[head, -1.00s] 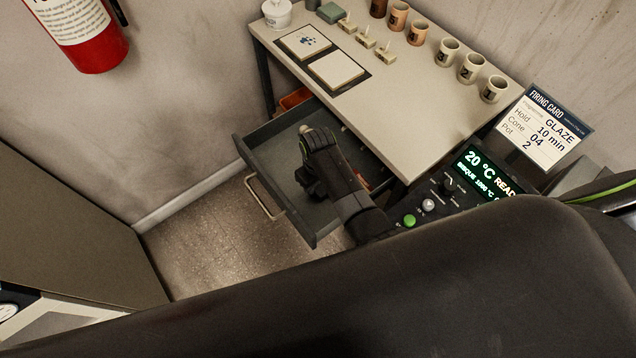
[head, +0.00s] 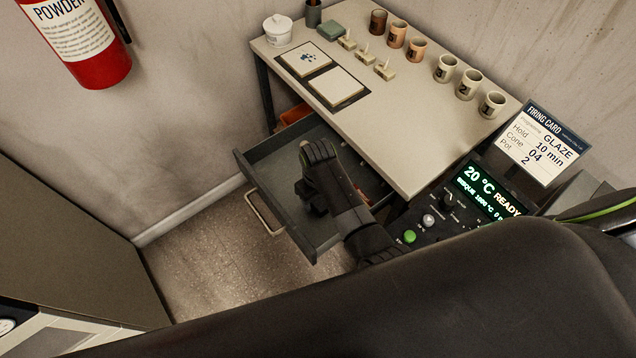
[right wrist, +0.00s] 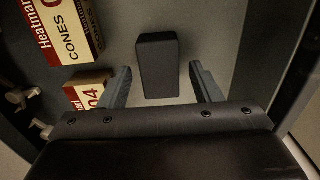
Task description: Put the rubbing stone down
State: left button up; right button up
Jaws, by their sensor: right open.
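A dark grey block (right wrist: 158,66), which looks like the rubbing stone, lies on the floor of the open drawer (head: 262,157). My right gripper (right wrist: 160,84) is open in the right wrist view, with one finger to each side of the block's near part and a gap showing on both sides. In the head view my right gripper (head: 318,155) reaches into the drawer and hides the block. My left gripper is not in view.
In the drawer, red and cream cone boxes (right wrist: 62,30) lie left of the block. The worktop (head: 400,130) above carries tiles, cups and a lidded jar (head: 278,32). A control panel (head: 455,205) and firing card (head: 540,140) stand to the right.

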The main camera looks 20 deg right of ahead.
notch_tip(320, 180, up, 11)
jog(key=shift+f+p, duration=0.2)
jog(key=shift+p, duration=0.1)
dwell(0.5)
